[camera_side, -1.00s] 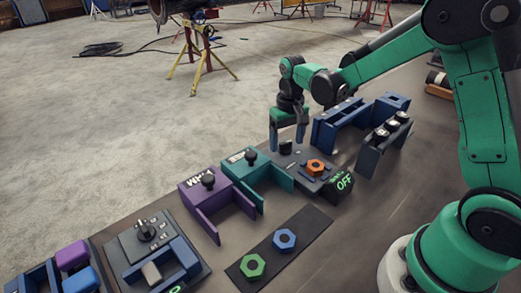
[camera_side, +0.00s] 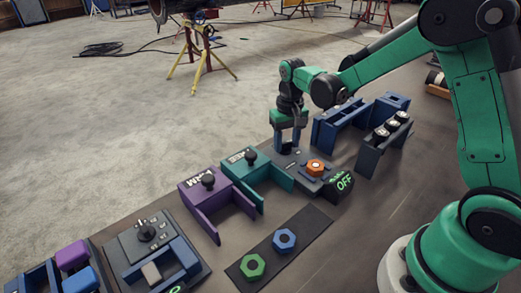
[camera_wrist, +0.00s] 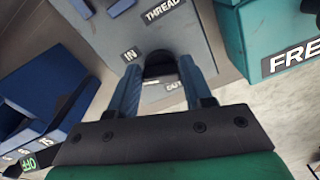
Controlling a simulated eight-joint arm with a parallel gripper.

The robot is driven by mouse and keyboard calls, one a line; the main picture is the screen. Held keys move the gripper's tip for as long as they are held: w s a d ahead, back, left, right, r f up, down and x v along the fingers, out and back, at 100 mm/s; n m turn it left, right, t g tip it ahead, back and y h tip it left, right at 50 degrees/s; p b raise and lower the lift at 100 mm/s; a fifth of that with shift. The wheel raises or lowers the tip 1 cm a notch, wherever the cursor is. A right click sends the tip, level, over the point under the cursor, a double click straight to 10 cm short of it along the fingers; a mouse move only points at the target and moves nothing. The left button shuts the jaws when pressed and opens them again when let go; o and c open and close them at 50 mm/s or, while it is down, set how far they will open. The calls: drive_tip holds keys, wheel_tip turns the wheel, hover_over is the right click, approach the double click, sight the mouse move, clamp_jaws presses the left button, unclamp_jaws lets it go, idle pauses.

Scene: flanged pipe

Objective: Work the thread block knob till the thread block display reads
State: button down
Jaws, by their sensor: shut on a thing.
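The thread block (camera_side: 322,188) is a dark grey panel near the middle of the side view, with an orange nut (camera_side: 315,167) on it. Its display (camera_side: 344,182) shows green text reading OFF. My gripper (camera_side: 286,149) is lowered at the block's far left end. In the wrist view the dark knob (camera_wrist: 160,66) sits between the two blue fingers, which are shut on it. Labels THREAD, IN and OUT show around the knob on the panel. In the side view the fingers mostly hide the knob.
A teal fixture (camera_side: 262,172) and a purple fixture (camera_side: 222,197) stand to the left. A black mat (camera_side: 299,247) holds a green nut (camera_side: 253,266) and a blue nut (camera_side: 284,240). A blue fixture (camera_side: 330,125) and a dark rack (camera_side: 375,155) stand to the right.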

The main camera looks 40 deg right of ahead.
sight(285, 144)
drive_tip(key=shift+w+a+m, duration=0.1)
drive_tip(key=shift+m, duration=2.9)
drive_tip(key=shift+c, duration=1.8)
unclamp_jaws()
drive_tip(key=shift+r, duration=0.15)
drive_tip(key=shift+r, duration=2.7)
